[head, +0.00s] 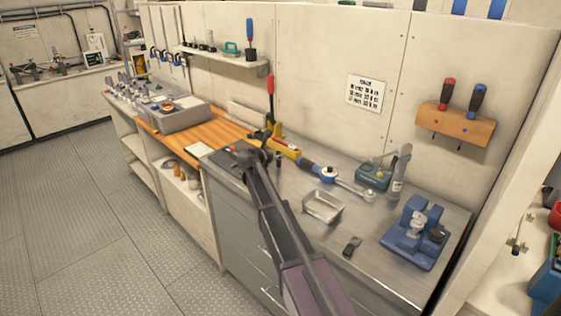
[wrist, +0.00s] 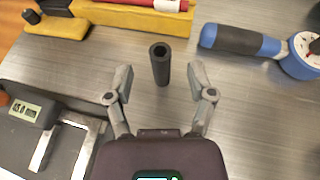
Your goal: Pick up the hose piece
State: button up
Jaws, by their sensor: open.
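The hose piece (wrist: 161,63) is a short black tube with a round hole in its end. In the wrist view it is on the metal bench top, between and slightly ahead of my fingertips. In the head view it is a small dark shape (head: 279,159) just right of my gripper (head: 262,156). In the wrist view my gripper (wrist: 160,80) is open, with one finger on each side of the tube. Gaps show between the tube and both fingers, so nothing is held.
A device with a digital display (wrist: 36,113) is at left in the wrist view. A metal tray (head: 322,206) sits nearer the bench front.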

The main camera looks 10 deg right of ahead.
aim_at(278, 152)
jog(key=shift+b+x, duration=0.5)
jog(key=shift+x, duration=1.25)
jog(key=c, duration=0.9)
